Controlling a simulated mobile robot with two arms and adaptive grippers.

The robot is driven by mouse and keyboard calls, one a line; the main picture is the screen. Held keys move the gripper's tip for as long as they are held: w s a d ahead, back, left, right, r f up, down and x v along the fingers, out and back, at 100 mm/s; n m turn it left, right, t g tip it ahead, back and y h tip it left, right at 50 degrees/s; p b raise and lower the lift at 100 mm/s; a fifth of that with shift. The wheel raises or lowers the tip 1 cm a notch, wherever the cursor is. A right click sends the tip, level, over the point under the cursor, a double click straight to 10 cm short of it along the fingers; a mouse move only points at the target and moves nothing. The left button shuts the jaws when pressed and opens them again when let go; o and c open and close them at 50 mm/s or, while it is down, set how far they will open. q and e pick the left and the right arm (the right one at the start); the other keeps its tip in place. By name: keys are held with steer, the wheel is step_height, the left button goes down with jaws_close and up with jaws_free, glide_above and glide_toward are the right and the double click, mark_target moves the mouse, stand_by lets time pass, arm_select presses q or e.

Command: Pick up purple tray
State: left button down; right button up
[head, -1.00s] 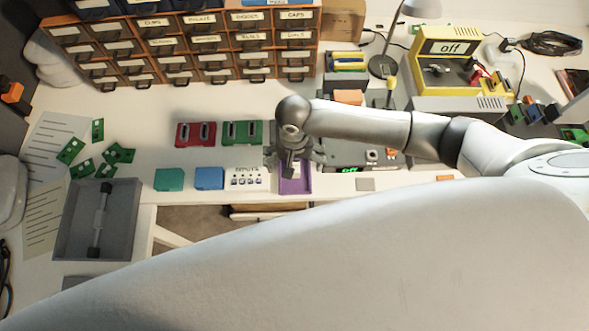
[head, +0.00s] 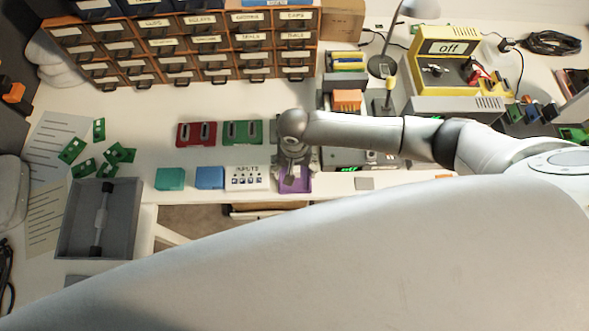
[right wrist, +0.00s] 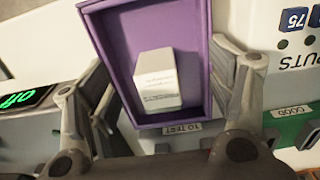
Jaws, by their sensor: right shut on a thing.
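The purple tray (head: 303,185) is at the front edge of the white table, right of the white inputs box. In the right wrist view the tray (right wrist: 204,20) fills the middle, and a small white box (right wrist: 157,80) lies inside it. My right gripper (head: 291,178) is over the tray in the head view and hides much of it. In the right wrist view its fingers (right wrist: 172,85) are closed against the tray's two outer sides. I cannot tell whether the tray is clear of the table. My left gripper is not in view.
A white inputs box (head: 248,178), a blue block (head: 209,178) and a teal block (head: 170,179) stand in a row left of the tray. Red (head: 196,133) and green (head: 242,132) holders lie behind. A grey tray (head: 72,222) is at left. Labelled drawers (head: 185,50) stand at the back.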

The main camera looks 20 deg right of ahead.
steer(key=shift+r, duration=0.1)
steer(key=shift+r, duration=0.6)
steer(key=s+d+r+b, duration=0.2)
steer(key=s+d+r, duration=0.6)
steer(key=d+r, duration=0.3)
steer(key=shift+s+r, duration=0.3)
steer(key=shift+r, duration=0.05)
steer(key=w+a+r+n, duration=0.1)
steer(key=w+r, duration=0.2)
steer(key=r, duration=0.4)
steer(key=w+a+r+n+b, duration=0.1)
steer(key=w+a+r+n, duration=0.1)
steer(key=w+r, duration=0.2)
step_height(320, 180, up, 3)
steer(key=shift+a+f, duration=0.1)
steer(key=shift+a, duration=0.15)
steer(key=shift+s, duration=0.15)
